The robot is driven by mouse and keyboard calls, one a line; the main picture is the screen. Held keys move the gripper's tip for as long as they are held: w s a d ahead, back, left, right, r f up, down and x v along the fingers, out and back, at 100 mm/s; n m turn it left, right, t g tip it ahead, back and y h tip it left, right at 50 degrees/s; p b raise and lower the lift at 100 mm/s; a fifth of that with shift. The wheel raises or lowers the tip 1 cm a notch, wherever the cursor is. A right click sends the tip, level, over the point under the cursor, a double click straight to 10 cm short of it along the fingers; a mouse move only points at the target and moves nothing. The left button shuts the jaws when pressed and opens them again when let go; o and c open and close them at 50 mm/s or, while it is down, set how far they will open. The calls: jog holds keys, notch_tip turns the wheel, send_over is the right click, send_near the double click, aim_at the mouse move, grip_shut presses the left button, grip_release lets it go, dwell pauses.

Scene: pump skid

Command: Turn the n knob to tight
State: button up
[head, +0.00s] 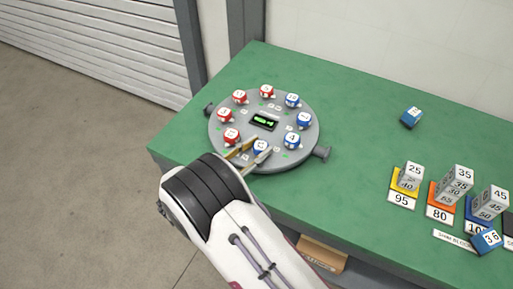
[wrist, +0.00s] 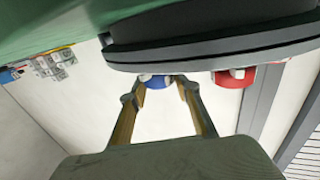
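A round grey disc (head: 222,152) carries a ring of knobs, red on the left and blue on the right, each with a white label. A small display with green characters (head: 263,122) sits in its middle. My gripper (head: 263,144) is at the disc's near edge, its fingers on either side of the front blue knob (head: 260,147). In the wrist view my gripper (wrist: 158,80) has its fingers apart, with this blue knob (wrist: 157,83) between the tips. Small gaps seem to show beside it. Its label is too small to read, so I cannot tell which is the n knob.
The disc lies on a green table (head: 345,130), with a red knob (head: 231,136) close left of my gripper and a blue knob (head: 292,139) close right. Grey number blocks (head: 457,184) stand on coloured cards at right. A blue cube (head: 411,117) lies behind them.

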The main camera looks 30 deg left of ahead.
jog(key=shift+w+a+m+g+h, duration=0.1)
jog(key=shift+m+g+h, duration=0.4)
jog(key=shift+m+h, duration=0.45)
jog(key=o, duration=1.1)
jog(key=shift+o, duration=0.2)
jog(key=shift+s+a, duration=0.1)
jog(key=shift+s, duration=0.1)
jog(key=v, duration=1.1)
jog(key=shift+s+a, duration=0.25)
